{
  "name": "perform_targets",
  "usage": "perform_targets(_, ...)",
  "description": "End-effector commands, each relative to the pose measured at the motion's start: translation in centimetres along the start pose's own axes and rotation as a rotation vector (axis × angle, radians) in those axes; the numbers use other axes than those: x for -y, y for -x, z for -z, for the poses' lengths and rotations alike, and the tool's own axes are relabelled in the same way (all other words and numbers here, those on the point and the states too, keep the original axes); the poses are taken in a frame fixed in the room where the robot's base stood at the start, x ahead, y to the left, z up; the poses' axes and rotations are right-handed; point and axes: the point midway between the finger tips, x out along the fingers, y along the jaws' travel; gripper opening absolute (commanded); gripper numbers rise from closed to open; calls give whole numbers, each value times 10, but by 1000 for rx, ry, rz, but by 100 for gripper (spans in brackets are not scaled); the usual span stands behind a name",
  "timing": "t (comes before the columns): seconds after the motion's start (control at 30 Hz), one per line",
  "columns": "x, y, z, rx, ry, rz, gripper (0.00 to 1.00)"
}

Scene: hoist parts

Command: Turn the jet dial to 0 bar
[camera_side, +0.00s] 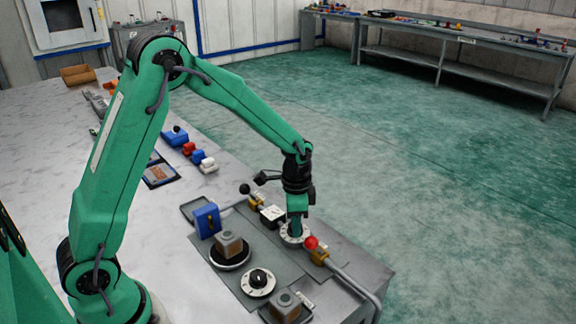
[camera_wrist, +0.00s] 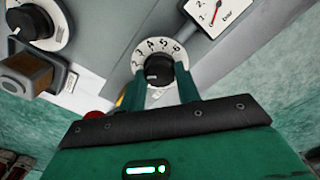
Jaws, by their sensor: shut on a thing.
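The dial (camera_wrist: 150,47) between my fingers is a white disc with black numbers, 2 to 6 legible, and a black knob (camera_wrist: 158,69) at its centre. In the side view this dial (camera_side: 283,239) is partly hidden under my gripper. My gripper (camera_wrist: 161,77) points down with its green fingers on either side of the knob, shut on it. My gripper also shows in the side view (camera_side: 295,230). A white gauge (camera_wrist: 222,12) with a red needle and the word bar stands beside the dial. I cannot read the dial's setting.
A second dial (camera_side: 258,282) with a black knob is nearby. A red-knobbed lever (camera_side: 311,243) stands close to my gripper, and a black-knobbed lever (camera_side: 245,188) behind it. The bench edge is close on the right.

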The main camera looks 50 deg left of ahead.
Motion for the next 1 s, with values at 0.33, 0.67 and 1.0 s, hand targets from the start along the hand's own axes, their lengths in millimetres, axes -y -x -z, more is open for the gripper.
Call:
perform_targets(0.33,0,1,0,1,313,-1,10)
perform_targets(0.67,0,1,0,1,611,0,10)
perform_targets(1.0,0,2,0,1,801,0,10)
